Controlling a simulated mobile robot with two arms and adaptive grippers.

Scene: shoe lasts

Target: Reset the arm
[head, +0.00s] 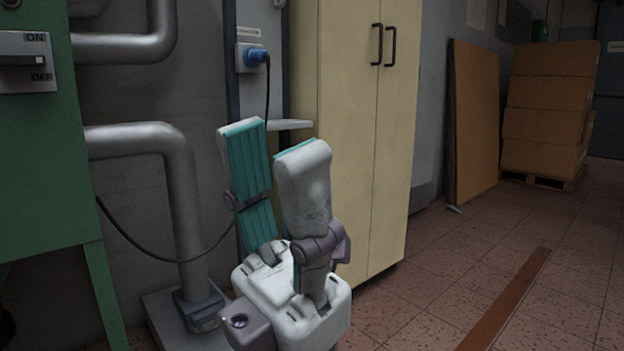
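My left gripper (271,140) stands upright in the lower middle of the head view. Its two pale fingers with teal ribbed pads are apart, with a gap between them. I see nothing held in the gap. The gripper's white palm block is below the fingers. My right gripper is not in view. No shoe last is visible.
A cream cabinet (350,130) with black handles stands behind the gripper. Left are grey pipes (175,190), a green machine (45,170) and a blue plug (256,57) with a black cable. Stacked cartons (548,110) and a brown board (474,125) stand far right. The tiled floor at right is clear.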

